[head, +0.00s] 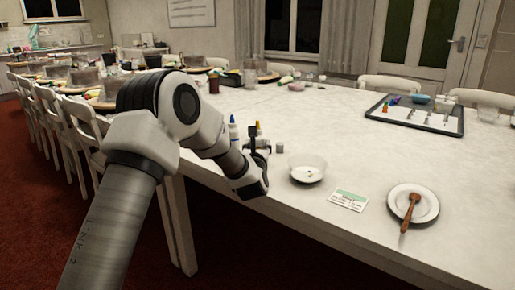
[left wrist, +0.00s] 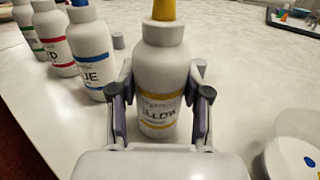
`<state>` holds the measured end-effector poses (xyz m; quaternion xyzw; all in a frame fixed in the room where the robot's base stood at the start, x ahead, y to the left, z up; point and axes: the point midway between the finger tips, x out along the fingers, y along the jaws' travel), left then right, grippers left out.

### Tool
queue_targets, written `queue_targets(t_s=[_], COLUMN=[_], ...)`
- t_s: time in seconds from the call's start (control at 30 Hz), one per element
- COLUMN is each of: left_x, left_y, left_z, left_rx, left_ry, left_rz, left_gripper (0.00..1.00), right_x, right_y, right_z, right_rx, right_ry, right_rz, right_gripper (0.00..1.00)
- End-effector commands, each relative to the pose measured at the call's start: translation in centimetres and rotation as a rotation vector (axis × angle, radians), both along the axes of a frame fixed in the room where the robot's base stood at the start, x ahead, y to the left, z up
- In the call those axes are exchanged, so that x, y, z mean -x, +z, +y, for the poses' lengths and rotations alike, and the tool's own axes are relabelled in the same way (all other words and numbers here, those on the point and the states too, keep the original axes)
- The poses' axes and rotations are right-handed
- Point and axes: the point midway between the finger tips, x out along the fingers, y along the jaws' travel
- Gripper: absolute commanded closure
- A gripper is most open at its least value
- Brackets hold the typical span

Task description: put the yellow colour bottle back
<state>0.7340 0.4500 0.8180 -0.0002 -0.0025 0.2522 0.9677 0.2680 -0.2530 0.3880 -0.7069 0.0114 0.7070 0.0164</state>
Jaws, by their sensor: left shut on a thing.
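The yellow colour bottle (left wrist: 162,85) is white with a yellow cap and a yellow-banded label, upright in the left wrist view. My left gripper (left wrist: 158,110) is shut on it, one finger on each side of its body. In the head view my left gripper (head: 258,146) is at the table's near left part, and the yellow cap (head: 257,124) shows just above it. I cannot tell whether the bottle's base touches the table. Blue (left wrist: 90,55), red (left wrist: 54,40) and green-labelled (left wrist: 25,25) bottles stand in a row to its left. My right gripper is not in view.
A white bowl (head: 308,168) stands right of the gripper, with a card (head: 348,200) and a plate (head: 413,203) holding a wooden spoon further right. A small grey cylinder (head: 280,147) is close by. A dark-rimmed tray (head: 414,115) lies farther back. The table's middle is mostly clear.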

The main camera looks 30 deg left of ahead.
Motion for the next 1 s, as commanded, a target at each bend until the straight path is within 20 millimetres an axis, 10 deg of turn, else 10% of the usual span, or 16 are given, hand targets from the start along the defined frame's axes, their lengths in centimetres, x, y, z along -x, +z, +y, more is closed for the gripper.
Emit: queue_targets(t_s=[0.17,0.2,0.27,0.67,1.0], left_x=[0.0,0.0,0.0,0.3,7.4], left_y=[-0.4,-0.3,-0.3,0.1,0.0], left_z=[0.0,0.0,0.0,-0.2,-4.3], left_rx=[0.000,0.000,0.000,0.000,-0.002], left_ry=[0.000,0.000,0.000,-0.001,-0.003], left_rz=[-0.001,0.000,0.000,0.002,0.003], left_gripper=[0.66,0.42,0.27,0.27,0.27], right_x=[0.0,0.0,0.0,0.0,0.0], right_y=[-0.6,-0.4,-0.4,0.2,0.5], right_z=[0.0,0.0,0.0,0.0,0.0], right_rx=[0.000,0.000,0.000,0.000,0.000], right_ry=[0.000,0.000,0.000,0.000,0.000], right_rz=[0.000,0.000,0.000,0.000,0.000], right_gripper=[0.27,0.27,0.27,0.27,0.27])
